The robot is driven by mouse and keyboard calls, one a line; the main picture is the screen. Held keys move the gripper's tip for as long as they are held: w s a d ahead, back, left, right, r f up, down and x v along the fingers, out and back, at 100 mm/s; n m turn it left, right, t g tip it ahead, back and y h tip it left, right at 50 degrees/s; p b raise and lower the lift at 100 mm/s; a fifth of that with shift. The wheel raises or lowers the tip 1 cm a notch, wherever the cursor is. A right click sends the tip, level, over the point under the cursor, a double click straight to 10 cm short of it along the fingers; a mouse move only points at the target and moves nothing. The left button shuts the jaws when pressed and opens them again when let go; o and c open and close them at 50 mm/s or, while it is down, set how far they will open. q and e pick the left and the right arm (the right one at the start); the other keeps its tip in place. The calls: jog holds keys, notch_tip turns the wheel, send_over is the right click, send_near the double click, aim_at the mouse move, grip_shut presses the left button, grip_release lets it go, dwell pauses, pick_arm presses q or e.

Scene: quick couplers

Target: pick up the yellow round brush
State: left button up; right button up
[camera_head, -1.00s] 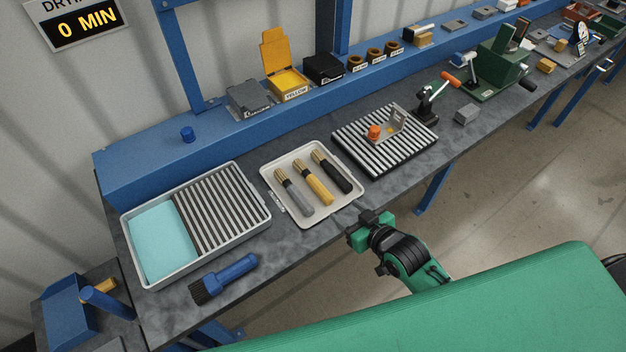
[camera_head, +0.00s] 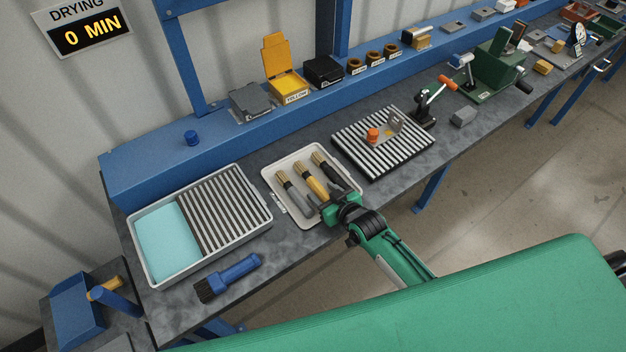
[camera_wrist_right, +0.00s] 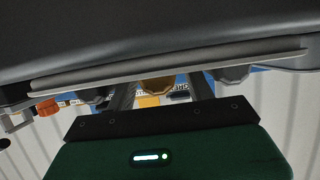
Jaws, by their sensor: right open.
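The yellow round brush (camera_head: 315,186) lies between the grey-handled brush (camera_head: 294,193) and the black-handled brush (camera_head: 326,169) in the white tray (camera_head: 274,180). Its bristles point to the back, and its handle end is partly hidden by my right gripper (camera_head: 324,203). That gripper is over the tray's front part. In the right wrist view its open fingers (camera_wrist_right: 160,95) stand either side of a yellow-brown round end (camera_wrist_right: 157,86), which looks like the yellow handle. I cannot tell whether they touch it. My left gripper is not in view.
A ribbed tray with a cyan pad (camera_head: 168,240) stands to the left, with a blue brush (camera_head: 228,277) in front of it. A striped rack (camera_head: 372,165) holding a bracket and an orange part is to the right. The bench's blue ledge runs behind.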

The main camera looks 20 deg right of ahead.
jog(key=shift+w+a+f, duration=0.2)
jog(key=shift+w, duration=0.25)
jog(key=shift+c, duration=0.3)
jog(key=c, duration=1)
jog(key=shift+r, duration=0.1)
notch_tip(320, 180, up, 20)
jog(key=b, duration=0.3)
